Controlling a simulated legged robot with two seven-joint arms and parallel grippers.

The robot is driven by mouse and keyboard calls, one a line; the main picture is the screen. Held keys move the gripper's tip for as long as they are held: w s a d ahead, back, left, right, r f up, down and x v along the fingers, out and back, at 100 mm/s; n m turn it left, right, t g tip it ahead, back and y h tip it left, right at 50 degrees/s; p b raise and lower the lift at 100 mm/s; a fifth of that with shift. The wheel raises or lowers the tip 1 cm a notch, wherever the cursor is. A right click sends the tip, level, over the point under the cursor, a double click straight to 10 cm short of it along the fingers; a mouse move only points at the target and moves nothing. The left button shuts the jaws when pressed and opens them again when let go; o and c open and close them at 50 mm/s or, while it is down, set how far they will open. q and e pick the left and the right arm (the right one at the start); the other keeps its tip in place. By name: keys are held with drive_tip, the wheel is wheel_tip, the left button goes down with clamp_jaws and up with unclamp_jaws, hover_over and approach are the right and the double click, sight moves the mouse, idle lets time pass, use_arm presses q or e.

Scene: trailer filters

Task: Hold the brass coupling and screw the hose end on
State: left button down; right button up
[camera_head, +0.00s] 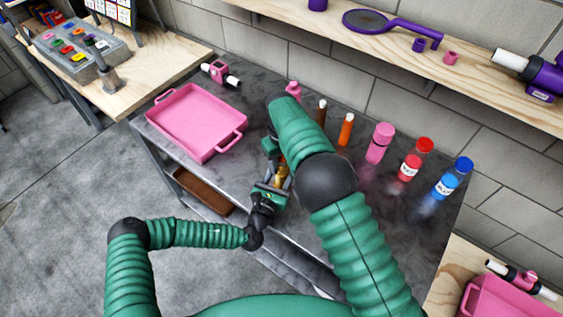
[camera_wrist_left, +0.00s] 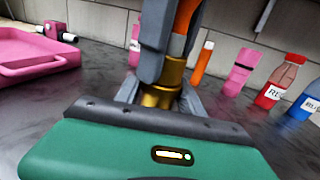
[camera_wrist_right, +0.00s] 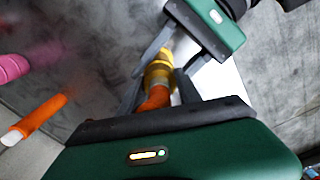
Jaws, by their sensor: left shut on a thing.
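The brass coupling (camera_wrist_left: 160,97) is upright between the fingers of my left gripper (camera_head: 269,192), which is shut on it above the near edge of the dark table. The orange hose end (camera_wrist_right: 157,99) is in line with the brass, directly against or just above it; I cannot tell whether the threads meet. My right gripper (camera_wrist_right: 158,92) comes from above, its fingers on either side of the orange hose end. Whether they press on it is not clear. In the head view my right arm hides most of the right gripper and hose end.
A pink tray (camera_head: 154,117) stands at the left of the dark table. Behind my right arm stand an orange tube (camera_head: 346,130), a pink bottle (camera_head: 380,143), a red bottle (camera_head: 414,160) and a blue bottle (camera_head: 453,178). A wooden shelf (camera_head: 395,48) runs along the wall.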

clamp_jaws()
drive_tip(key=o, duration=0.9)
unclamp_jaws()
drive_tip(key=shift+c, duration=0.2)
wheel_tip(320, 180, up, 12)
drive_tip(key=shift+a+f, duration=0.1)
